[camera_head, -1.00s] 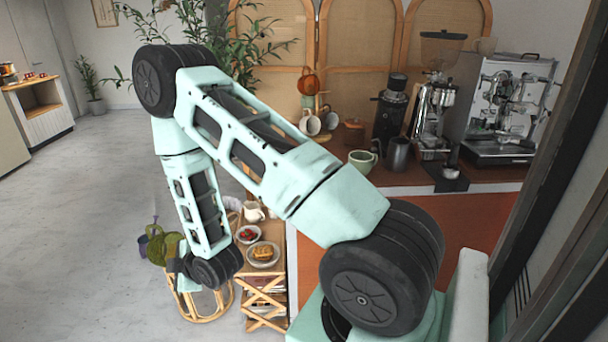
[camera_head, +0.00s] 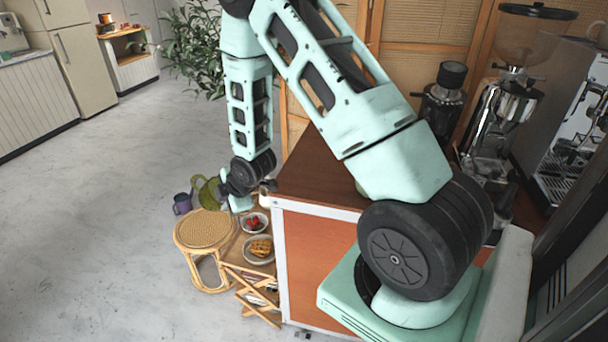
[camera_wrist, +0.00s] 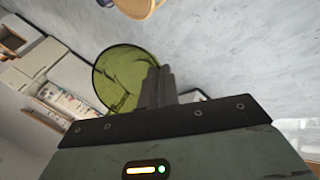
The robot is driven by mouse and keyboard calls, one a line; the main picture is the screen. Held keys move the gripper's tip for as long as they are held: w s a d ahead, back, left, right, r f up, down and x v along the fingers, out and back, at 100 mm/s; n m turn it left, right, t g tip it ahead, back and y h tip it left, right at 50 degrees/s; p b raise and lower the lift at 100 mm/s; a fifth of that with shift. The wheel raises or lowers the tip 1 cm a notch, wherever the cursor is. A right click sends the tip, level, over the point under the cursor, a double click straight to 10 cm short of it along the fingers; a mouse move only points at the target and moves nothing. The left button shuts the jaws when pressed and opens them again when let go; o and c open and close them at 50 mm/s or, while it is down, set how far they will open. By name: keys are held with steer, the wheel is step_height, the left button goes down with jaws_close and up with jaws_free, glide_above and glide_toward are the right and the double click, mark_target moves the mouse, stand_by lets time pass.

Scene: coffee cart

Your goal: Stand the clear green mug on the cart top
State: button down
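The clear green mug (camera_head: 208,194) is at the end of my arm in the head view, apparently tilted and above the far side of the rattan stool. It fills the middle left of the wrist view (camera_wrist: 118,75), with floor behind it. My gripper (camera_wrist: 158,86) has its fingers close together at the mug's edge and looks shut on it. In the head view my gripper (camera_head: 228,190) is partly hidden by its own wrist. The cart top (camera_head: 312,172) is a brown surface right of the gripper, partly hidden behind my arm.
The rattan stool (camera_head: 205,230) stands beside a small shelf with a bowl of red fruit (camera_head: 254,223) and a plate of waffles (camera_head: 260,249). A purple vessel (camera_head: 182,204) is left of the mug. A grinder (camera_head: 442,100) and the espresso machine (camera_head: 565,130) stand at right. Open floor lies left.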

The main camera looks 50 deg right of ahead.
steer(key=s+d+r+n+g+h+p, duration=0.1)
steer(key=s+d+r+g+h, duration=0.1)
steer(key=s+d+r, duration=0.4)
steer(key=s+d+r+n+g+h+p, duration=0.1)
steer(key=s+d+r+n+g, duration=0.15)
steer(key=d+r, duration=0.4)
steer(key=s+d+r+n+g+h+p, duration=0.1)
steer(key=s+d+r+g+h, duration=0.2)
steer(key=d, duration=0.5)
steer(key=shift+y, duration=0.4)
steer(key=shift+s+d+f, duration=0.1)
steer(key=shift+f, duration=2.1)
steer(key=shift+s+d+f, duration=0.1)
steer(key=shift+f, duration=2.05)
steer(key=c, duration=1.6)
jaws_free()
steer(key=shift+w, duration=0.1)
